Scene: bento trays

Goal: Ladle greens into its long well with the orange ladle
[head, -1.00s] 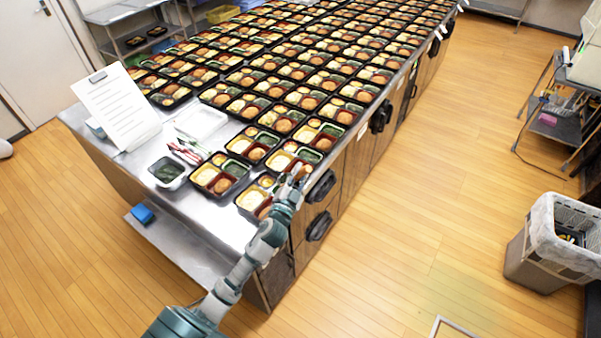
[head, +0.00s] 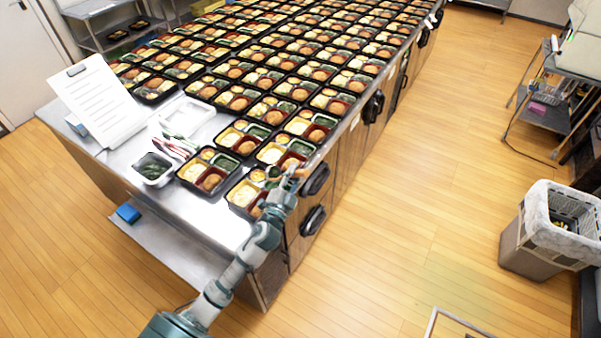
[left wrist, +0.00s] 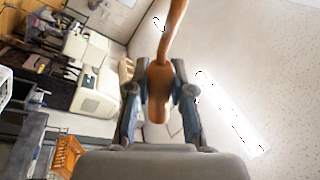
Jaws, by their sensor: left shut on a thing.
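My left gripper (head: 286,181) is shut on the orange ladle and holds it above the front right edge of the counter, beside the nearest bento tray (head: 229,200). In the left wrist view the orange ladle (left wrist: 159,92) sits between the two fingers, its thin part rising out of the top of the picture. The ladle's bowl is not clear. My arm and gripper cover part of the nearest tray, so its long well is hard to make out. A white tub (head: 139,177) of dark greens (head: 153,165) stands left of the trays. My right gripper is not in view.
Rows of filled bento trays (head: 236,96) cover the counter behind. Red-handled tongs (head: 172,149), a white tray (head: 187,118) and a clipboard (head: 98,103) lie at the left. Black handles (head: 316,180) stick out from the counter's right side.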

